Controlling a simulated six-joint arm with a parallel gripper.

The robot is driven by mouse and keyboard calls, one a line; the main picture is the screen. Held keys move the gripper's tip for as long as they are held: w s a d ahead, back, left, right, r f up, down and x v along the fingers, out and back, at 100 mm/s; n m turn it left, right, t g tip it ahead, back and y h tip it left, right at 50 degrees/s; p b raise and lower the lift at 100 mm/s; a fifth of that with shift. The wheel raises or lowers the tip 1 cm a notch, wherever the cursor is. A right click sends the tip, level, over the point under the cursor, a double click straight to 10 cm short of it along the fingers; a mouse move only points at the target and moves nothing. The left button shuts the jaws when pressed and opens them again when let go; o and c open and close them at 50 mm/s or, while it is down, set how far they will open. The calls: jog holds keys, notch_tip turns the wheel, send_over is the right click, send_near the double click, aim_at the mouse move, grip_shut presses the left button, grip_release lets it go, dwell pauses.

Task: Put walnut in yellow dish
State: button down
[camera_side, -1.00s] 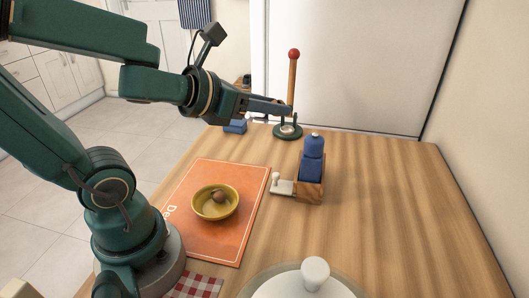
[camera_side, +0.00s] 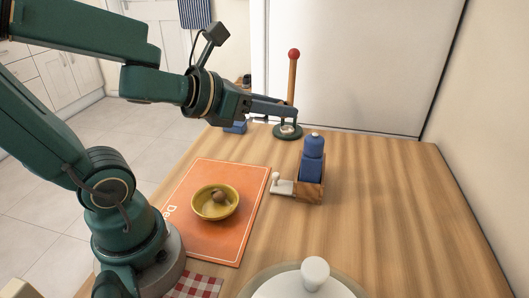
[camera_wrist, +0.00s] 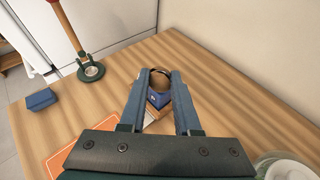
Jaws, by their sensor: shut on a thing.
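The walnut (camera_side: 219,197) is a small brown round thing lying inside the yellow dish (camera_side: 200,212). The dish stands on an orange mat, left of centre in the side view. My gripper (camera_side: 292,112) is up in the air over the back of the table, away from the dish. In the wrist view my gripper (camera_wrist: 160,82) has its fingers apart, shut on a dark metallic ring (camera_wrist: 160,70) at their tips. The ring is too small to make out in the side view. The dish and walnut are out of the wrist view.
The orange mat (camera_side: 238,240) lies beside my base. A wooden box (camera_side: 311,190) with a blue bottle (camera_side: 313,147) stands right of it. A red-topped post (camera_side: 292,75) stands at the back edge. A white lid (camera_side: 310,284) is at the front. The table's right is clear.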

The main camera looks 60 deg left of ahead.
jog(key=shift+w+d+r, duration=0.45)
jog(key=shift+d+r, duration=0.15)
jog(key=r+n+y, duration=0.1)
jog(key=r+y, duration=0.1)
jog(key=shift+w+d+r+n, duration=0.1)
jog(key=shift+w+r+n, duration=0.2)
jog(key=shift+w+n, duration=0.1)
jog(key=shift+a+r+n+y, duration=0.15)
jog(key=shift+a+n+y, duration=0.05)
jog(key=shift+n+y, duration=0.25)
jog(key=shift+a+n+g+y, duration=0.4)
jog(key=shift+n+y, duration=0.05)
jog(key=shift+y, duration=0.2)
jog(key=a+f+n+g+y, duration=0.4)
jog(key=a+f+n+y, duration=0.1)
jog(key=f+n+y, duration=0.1)
jog(key=n+g+y, duration=0.3)
jog(key=n+g, duration=0.1)
jog(key=n, duration=0.1)
send_over(250, 182)
notch_tip(250, 182, down, 14)
jog(key=shift+r, duration=0.1)
jog(key=shift+h, duration=0.3)
jog(key=shift+f, duration=2.5)
